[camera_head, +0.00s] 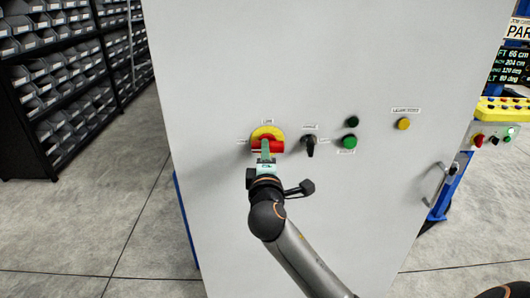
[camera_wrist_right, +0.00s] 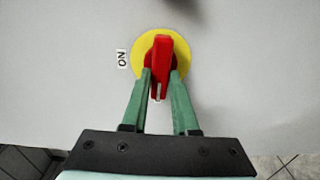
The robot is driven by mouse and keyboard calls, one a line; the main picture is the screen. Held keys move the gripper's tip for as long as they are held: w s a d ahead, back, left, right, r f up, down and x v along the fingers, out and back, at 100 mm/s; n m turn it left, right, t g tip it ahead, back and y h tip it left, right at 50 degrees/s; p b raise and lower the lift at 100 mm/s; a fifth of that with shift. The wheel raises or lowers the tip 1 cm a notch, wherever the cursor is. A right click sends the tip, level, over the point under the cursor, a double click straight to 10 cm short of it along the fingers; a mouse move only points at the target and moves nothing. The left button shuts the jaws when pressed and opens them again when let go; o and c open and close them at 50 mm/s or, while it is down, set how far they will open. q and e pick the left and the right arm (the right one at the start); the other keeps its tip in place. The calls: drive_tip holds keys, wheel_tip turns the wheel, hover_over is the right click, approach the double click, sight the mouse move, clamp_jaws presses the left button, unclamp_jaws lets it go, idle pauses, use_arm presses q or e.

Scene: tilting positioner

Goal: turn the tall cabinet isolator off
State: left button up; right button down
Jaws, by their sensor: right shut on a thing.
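The isolator is a red handle (camera_head: 272,147) on a yellow disc (camera_head: 267,132), on the pale front of the tall cabinet (camera_head: 300,60). In the head view the red handle looks about level. My right gripper (camera_head: 265,152) reaches it from below. In the right wrist view the green fingers (camera_wrist_right: 162,85) stand on either side of the red handle (camera_wrist_right: 162,55) and are shut on it. The yellow disc (camera_wrist_right: 181,48) shows behind, with a sideways "ON" label (camera_wrist_right: 122,58) to its left. My left gripper is not in view.
Right of the isolator are a black selector knob (camera_head: 310,146), a green button (camera_head: 349,142), a dark button (camera_head: 352,122) and a yellow button (camera_head: 403,124). A door handle (camera_head: 434,184) sticks out at right. Bin shelving (camera_head: 60,90) stands at left, with open floor (camera_head: 120,220) between.

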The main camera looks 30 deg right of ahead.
drive_tip(key=shift+r+n, duration=0.1)
drive_tip(key=shift+n, duration=0.2)
drive_tip(key=c, duration=0.7)
unclamp_jaws()
